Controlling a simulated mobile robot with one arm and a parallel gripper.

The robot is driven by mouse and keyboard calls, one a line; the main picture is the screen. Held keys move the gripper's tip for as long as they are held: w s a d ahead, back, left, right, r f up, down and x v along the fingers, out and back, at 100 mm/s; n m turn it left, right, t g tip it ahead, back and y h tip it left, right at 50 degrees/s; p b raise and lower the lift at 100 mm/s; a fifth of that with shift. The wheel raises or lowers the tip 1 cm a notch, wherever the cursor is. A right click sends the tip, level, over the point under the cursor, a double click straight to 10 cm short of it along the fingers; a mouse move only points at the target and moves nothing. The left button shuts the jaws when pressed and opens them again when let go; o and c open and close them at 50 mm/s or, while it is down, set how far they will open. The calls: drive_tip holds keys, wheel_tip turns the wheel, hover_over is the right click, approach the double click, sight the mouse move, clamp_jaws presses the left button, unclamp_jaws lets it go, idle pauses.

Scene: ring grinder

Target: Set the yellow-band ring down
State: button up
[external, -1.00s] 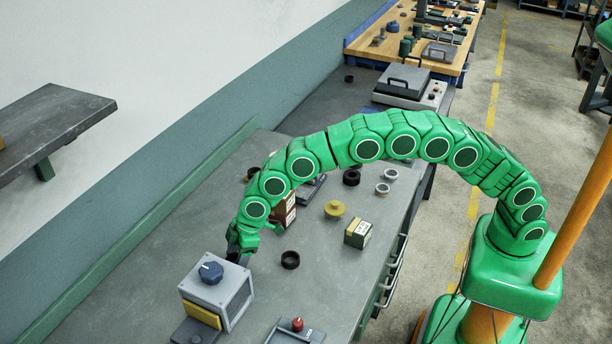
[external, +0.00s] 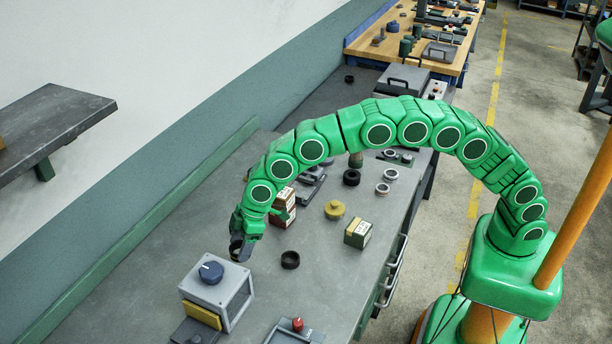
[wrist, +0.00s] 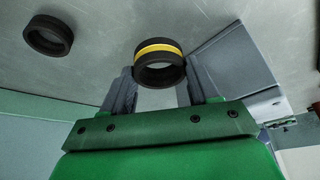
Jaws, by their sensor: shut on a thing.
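The yellow-band ring (wrist: 160,47) is black with a yellow stripe around it. In the wrist view it sits between the two grey fingertips of my gripper (wrist: 159,78), which is shut on it. In the external view my gripper (external: 240,250) points down over the bench, behind the grey box with a blue knob (external: 213,287). The ring shows there only as a small dark shape at the fingertips, and its yellow band cannot be made out. I cannot tell exactly how far the ring is above the bench.
A plain black ring (external: 290,260) lies on the bench (external: 160,255) to the right of my gripper; the wrist view shows it too (wrist: 48,35). A yellow knobbed part (external: 335,209), a small box (external: 357,233) and brown boxes (external: 283,208) stand farther back. Bare bench lies left of my gripper.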

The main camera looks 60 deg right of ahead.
drive_tip(key=s+d+r, duration=0.7)
drive_tip(key=s+r, duration=0.1)
drive_tip(key=s, duration=0.3)
drive_tip(key=s+d, duration=0.5)
drive_tip(key=s, duration=0.8)
drive_tip(key=s+d, duration=0.5)
drive_tip(key=s, duration=0.8)
drive_tip(key=w+a+f, duration=0.2)
drive_tip(key=w, duration=0.1)
drive_tip(key=w+a+f, duration=0.2)
drive_tip(key=w+f, duration=0.1)
drive_tip(key=w+a+f, duration=0.2)
drive_tip(key=w, duration=0.2)
drive_tip(key=shift+a+f, duration=0.35)
drive_tip(key=shift+a, duration=0.05)
drive_tip(key=shift+w+a+f, duration=0.25)
drive_tip(key=shift+w+f, duration=0.15)
drive_tip(key=shift+f, duration=0.1)
drive_tip(key=shift+w+a+f, duration=0.25)
drive_tip(key=shift+w+f, duration=0.1)
drive_tip(key=shift+f, duration=1.7)
drive_tip(key=shift+f, duration=0.1)
